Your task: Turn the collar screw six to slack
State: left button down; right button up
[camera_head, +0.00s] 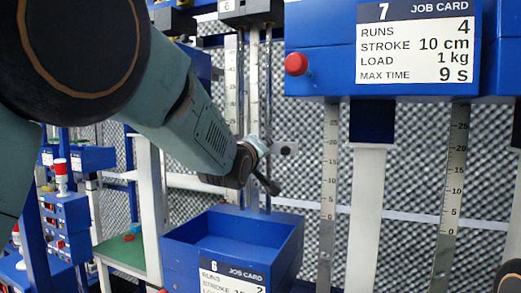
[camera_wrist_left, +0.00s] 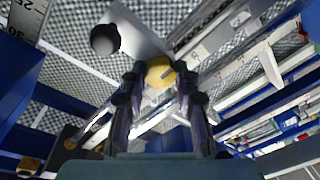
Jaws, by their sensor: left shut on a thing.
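My left gripper (camera_head: 267,168) reaches in from the left to the vertical rods above the blue box (camera_head: 187,247) with job card 6. In the left wrist view, my left gripper (camera_wrist_left: 158,82) is shut on a round brass-yellow knob, which looks like the collar screw (camera_wrist_left: 160,70). The knob sits at a grey metal plate (camera_wrist_left: 140,31) carrying a black ball (camera_wrist_left: 105,39). In the head view the plate (camera_head: 285,148) shows just right of the fingers, and the screw is hidden by the gripper. My right gripper is not in view.
A blue unit with job card 7 (camera_head: 418,45) and a red button (camera_head: 296,64) stands at the upper right. Graduated rulers (camera_head: 329,190) hang below it. A blue stand with a red-topped part (camera_head: 61,178) is at the left. Grey foam covers the back wall.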

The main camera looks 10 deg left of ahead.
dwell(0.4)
pick_arm(q)
jog(key=c, duration=1)
grip_release()
jog(key=shift+s, duration=0.1)
jog(key=s, duration=1.2)
jog(key=shift+a, duration=0.35)
jog(key=shift+f, duration=0.1)
